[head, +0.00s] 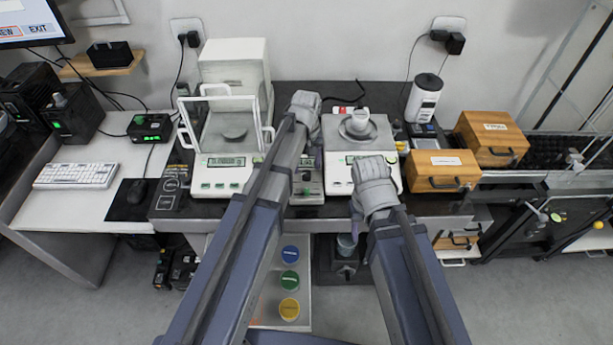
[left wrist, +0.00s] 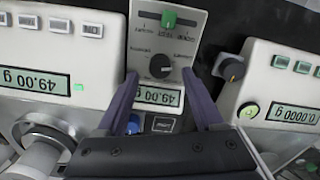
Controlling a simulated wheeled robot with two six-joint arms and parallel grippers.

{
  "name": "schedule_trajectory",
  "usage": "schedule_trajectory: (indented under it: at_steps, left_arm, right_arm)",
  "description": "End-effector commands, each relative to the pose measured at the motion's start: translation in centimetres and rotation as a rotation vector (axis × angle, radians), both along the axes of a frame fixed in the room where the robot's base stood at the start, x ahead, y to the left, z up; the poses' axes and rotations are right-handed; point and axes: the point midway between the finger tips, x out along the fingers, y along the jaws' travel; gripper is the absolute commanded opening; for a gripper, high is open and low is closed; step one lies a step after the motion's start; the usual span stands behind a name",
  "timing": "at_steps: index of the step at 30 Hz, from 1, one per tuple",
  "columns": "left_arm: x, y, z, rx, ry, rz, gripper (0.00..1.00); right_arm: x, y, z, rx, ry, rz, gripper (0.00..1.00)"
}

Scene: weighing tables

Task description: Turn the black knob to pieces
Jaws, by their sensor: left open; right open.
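The black knob (left wrist: 161,66) sits on a small grey control panel (left wrist: 144,35), seen upside down in the left wrist view. Its light pointer mark looks turned toward the lower right of that picture; the words around it are too small to read surely. In the head view my left gripper (head: 309,152) hides part of the panel (head: 313,187). My right gripper (head: 361,212) is open before the right balance.
Wooden boxes (head: 442,168) stand at right. Coloured discs (head: 290,281) lie below.

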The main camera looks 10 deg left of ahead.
Motion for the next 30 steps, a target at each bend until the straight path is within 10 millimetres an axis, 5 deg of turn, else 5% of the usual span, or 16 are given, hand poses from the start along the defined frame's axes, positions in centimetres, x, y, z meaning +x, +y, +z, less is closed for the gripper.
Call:
schedule_trajectory:
  at_steps: [6, 17, 30]
  left_arm:
    - [0.0, 0.0, -2.8, 0.0, 0.0, 0.0, 0.69]
    - [0.0, 0.0, -2.9, 0.0, 0.0, 0.0, 0.69]
    - [0.0, 0.0, -2.9, 0.0, 0.0, 0.0, 0.2]
  right_arm:
    - [0.0, 0.0, -2.8, 0.0, 0.0, 0.0, 0.5]
    - [0.0, 0.0, -2.9, 0.0, 0.0, 0.0, 0.5]
    - [0.0, 0.0, -2.9, 0.0, 0.0, 0.0, 0.5]
